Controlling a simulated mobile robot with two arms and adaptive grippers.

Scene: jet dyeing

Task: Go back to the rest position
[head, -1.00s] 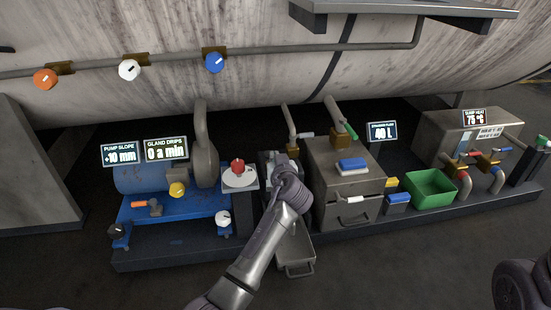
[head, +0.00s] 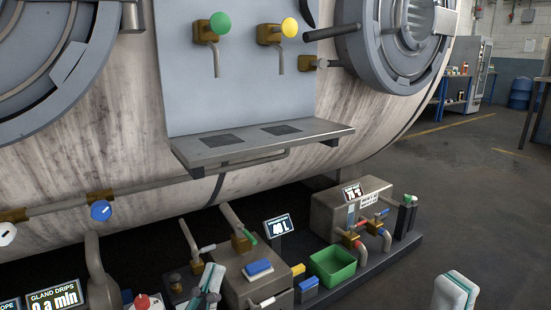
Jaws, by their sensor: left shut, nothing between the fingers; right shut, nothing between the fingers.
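My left gripper (head: 208,284) is at the bottom of the head view, in front of the pump skid between the red knob and the grey box. It is shut and empty. My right gripper (head: 456,291) is at the bottom right, over the dark floor and apart from the skid. It is also shut and empty. Only the upper parts of both grippers show; the frame's lower edge cuts off the arms.
The grey box (head: 243,290) carries a blue-topped block (head: 258,269). A green bin (head: 333,265) stands to its right, near valves (head: 352,236). A shelf (head: 265,143) juts from the vessel (head: 125,130). The floor (head: 470,190) at right is clear.

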